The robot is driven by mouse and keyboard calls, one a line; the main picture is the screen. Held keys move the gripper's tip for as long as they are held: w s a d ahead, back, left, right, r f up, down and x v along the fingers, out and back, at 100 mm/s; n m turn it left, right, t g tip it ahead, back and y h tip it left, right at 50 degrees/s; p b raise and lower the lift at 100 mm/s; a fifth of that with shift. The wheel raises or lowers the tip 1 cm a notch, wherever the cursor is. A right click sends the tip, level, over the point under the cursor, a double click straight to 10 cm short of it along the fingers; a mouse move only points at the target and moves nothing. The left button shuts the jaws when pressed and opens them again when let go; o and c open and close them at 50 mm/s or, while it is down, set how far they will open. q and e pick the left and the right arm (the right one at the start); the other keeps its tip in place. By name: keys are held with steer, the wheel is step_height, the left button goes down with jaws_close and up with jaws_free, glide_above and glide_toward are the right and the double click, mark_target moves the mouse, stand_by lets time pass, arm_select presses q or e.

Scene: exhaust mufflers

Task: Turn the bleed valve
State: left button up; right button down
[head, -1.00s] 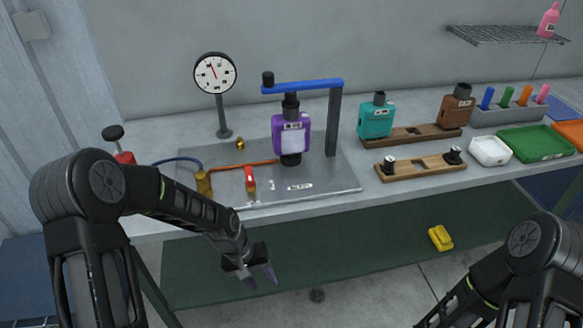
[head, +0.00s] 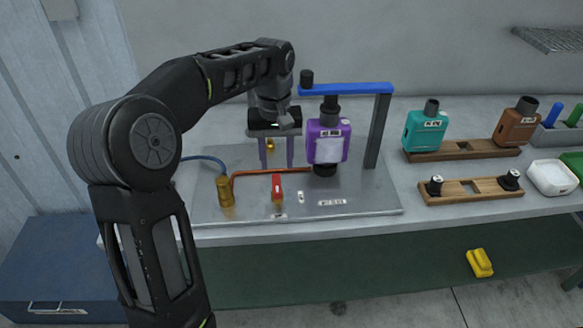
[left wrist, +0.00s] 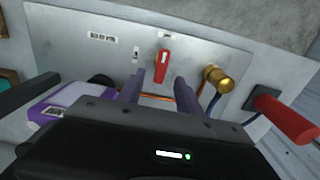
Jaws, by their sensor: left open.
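My left gripper (head: 276,164) is open and points down over the metal plate (head: 350,195), just left of the purple muffler unit (head: 328,142). A red lever valve (head: 277,188) stands on the plate's near side, in front of the fingers. In the left wrist view, the red lever (left wrist: 162,66) lies beyond the open fingertips (left wrist: 160,82), apart from them. The labels are too small to read. My right gripper is out of view.
A brass fitting (head: 226,192) joins a blue hose (head: 205,160) and a copper pipe (head: 262,171). A blue bar (head: 345,89) on a grey post (head: 378,130) spans above the purple unit. Wooden holders (head: 470,190) stand to the right. A red-handled part (left wrist: 285,118) shows in the left wrist view.

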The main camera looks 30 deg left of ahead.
mark_target(277, 183)
arm_select(q)
steer(key=shift+w+a+r, duration=0.2)
steer(key=shift+r, duration=0.05)
steer(key=shift+s+r, duration=0.15)
steer(key=shift+s, duration=0.2)
steer(key=shift+w+f, duration=0.15)
steer(key=shift+f, duration=0.3)
steer(key=shift+f+p, duration=0.3)
steer(key=shift+f, duration=3.25)
steer(key=shift+c, duration=0.5)
jaws_close()
